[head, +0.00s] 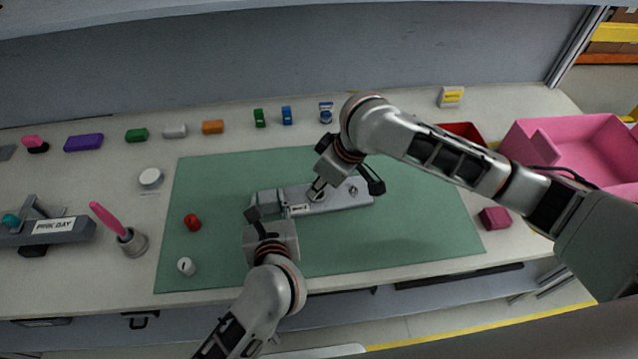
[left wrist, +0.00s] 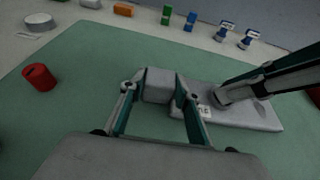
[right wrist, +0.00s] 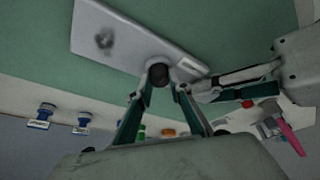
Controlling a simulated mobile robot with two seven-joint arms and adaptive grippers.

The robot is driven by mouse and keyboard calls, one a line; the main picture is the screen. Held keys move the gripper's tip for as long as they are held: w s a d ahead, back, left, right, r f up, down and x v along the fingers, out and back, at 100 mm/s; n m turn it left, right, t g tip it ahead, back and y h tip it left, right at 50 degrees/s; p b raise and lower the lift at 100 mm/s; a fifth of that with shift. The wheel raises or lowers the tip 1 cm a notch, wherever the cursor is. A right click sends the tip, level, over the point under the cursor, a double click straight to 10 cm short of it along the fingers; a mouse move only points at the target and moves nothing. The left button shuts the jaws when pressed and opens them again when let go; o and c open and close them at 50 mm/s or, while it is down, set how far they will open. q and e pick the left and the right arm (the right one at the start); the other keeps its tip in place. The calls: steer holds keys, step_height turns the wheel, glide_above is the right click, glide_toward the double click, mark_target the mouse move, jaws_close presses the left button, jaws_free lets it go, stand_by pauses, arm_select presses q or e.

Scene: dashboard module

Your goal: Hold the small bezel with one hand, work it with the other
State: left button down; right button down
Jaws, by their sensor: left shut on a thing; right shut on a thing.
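The small bezel (head: 345,195) is a long, flat grey piece with a small white label, lying over the green mat (head: 400,240). It also shows in the left wrist view (left wrist: 245,118) and the right wrist view (right wrist: 125,38). My left gripper (head: 268,207) is shut on the grey block-like left end of the bezel (left wrist: 158,86). My right gripper (head: 317,190) is shut on a round dark knob (right wrist: 158,75) on the bezel, close to the label. A second round feature shows toward the bezel's right end. My right fingertips partly hide the bezel's middle in the head view.
A red cylinder (head: 192,222) and a small white cylinder (head: 186,266) stand on the mat's left. A cup with a pink-handled tool (head: 132,241) is further left. Several coloured blocks line the back. A pink bin (head: 575,150) is at right. The mat's right part is clear.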

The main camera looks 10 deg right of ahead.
steer(key=shift+r, duration=0.15)
steer(key=shift+r, duration=2.85)
arm_select(q)
steer(key=c, duration=1.4)
jaws_free()
steer(key=shift+s, duration=0.1)
steer(key=v, duration=1.2)
steer(key=shift+s, duration=0.1)
arm_select(e)
steer(key=shift+s, duration=0.15)
